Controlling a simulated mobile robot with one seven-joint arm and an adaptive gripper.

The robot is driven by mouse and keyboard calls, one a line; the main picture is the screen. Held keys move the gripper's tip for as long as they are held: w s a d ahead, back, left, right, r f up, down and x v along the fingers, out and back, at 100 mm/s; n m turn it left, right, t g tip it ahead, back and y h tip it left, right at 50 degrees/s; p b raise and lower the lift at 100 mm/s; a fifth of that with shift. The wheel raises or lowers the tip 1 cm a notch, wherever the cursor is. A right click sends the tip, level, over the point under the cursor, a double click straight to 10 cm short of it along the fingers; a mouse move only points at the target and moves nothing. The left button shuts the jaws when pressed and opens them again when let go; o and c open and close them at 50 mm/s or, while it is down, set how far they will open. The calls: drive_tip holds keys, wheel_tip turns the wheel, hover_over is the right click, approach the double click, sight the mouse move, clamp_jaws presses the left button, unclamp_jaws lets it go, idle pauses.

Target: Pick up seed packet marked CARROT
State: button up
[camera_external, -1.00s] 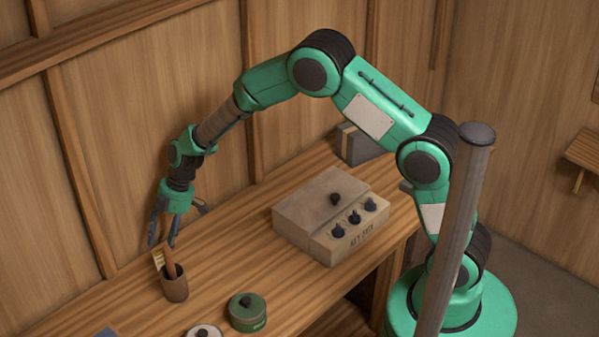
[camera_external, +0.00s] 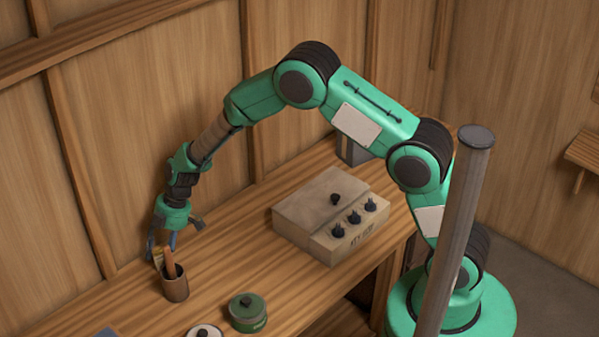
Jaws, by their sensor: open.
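No packet with a readable CARROT marking can be made out in this view. My gripper (camera_external: 163,245) is open and points down at the left, just behind the brown cup (camera_external: 175,289). Its fingertips are partly hidden by the cup and by the brush (camera_external: 157,256) and the orange-brown handle (camera_external: 169,263) standing in it. I cannot tell whether anything lies between or below the fingers.
The wooden bench (camera_external: 232,262) runs along the plank wall. A beige box with dark knobs (camera_external: 322,212) stands mid-bench. A green tin (camera_external: 247,313), a white round item (camera_external: 204,332) and a blue item (camera_external: 106,333) are near the front. A post (camera_external: 455,230) rises at right.

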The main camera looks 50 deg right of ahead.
drive_tip(key=c, duration=1.1)
drive_tip(key=shift+o, duration=0.2)
drive_tip(key=shift+r, duration=0.15)
drive_tip(key=shift+r, duration=0.5)
wheel_tip(320, 180, up, 2)
drive_tip(key=shift+w+r, duration=0.1)
drive_tip(key=s+d, duration=0.2)
drive_tip(key=s, duration=0.3)
drive_tip(key=s+d+r, duration=0.1)
drive_tip(key=s+d, duration=0.1)
drive_tip(key=s, duration=0.2)
drive_tip(key=s+d, duration=0.2)
drive_tip(key=s, duration=0.3)
drive_tip(key=shift+s+d+r, duration=0.25)
drive_tip(key=shift+s+d, duration=0.05)
drive_tip(key=shift+s, duration=0.05)
